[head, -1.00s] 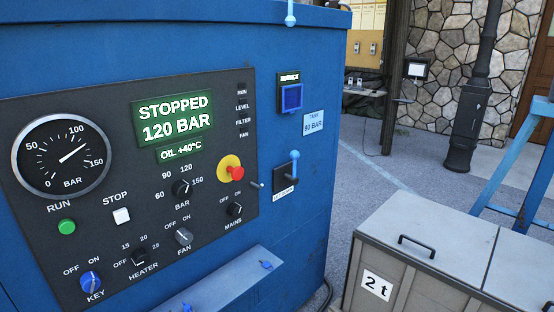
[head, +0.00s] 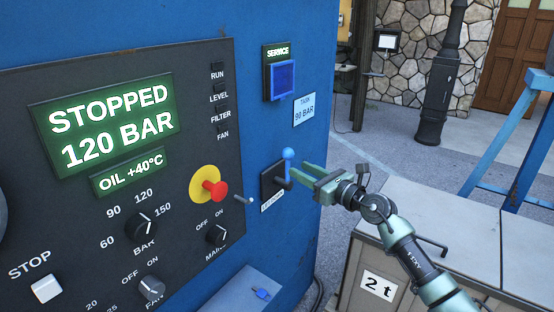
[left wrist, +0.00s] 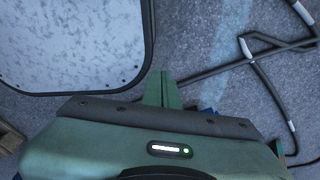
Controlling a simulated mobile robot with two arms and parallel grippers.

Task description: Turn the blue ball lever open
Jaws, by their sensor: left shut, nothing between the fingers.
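The blue ball lever (head: 288,154) stands upright on a small dark plate on the blue machine's front, right of the black control panel. My right gripper (head: 296,173) has come in from the lower right. Its green fingers look parted, with their tips right beside the lever just below the ball. I cannot tell whether they touch it. The label under the lever is partly legible at most. My left gripper (left wrist: 162,90) shows only in the left wrist view, with its fingers together and empty above the paved ground.
The control panel (head: 190,255) has a red knob (head: 214,190) and a small protruding lever left of the blue ball. Its display reads STOPPED, 120 BAR. A grey box (head: 400,277) marked 2 t stands at lower right. A hose (left wrist: 262,85) lies on the ground.

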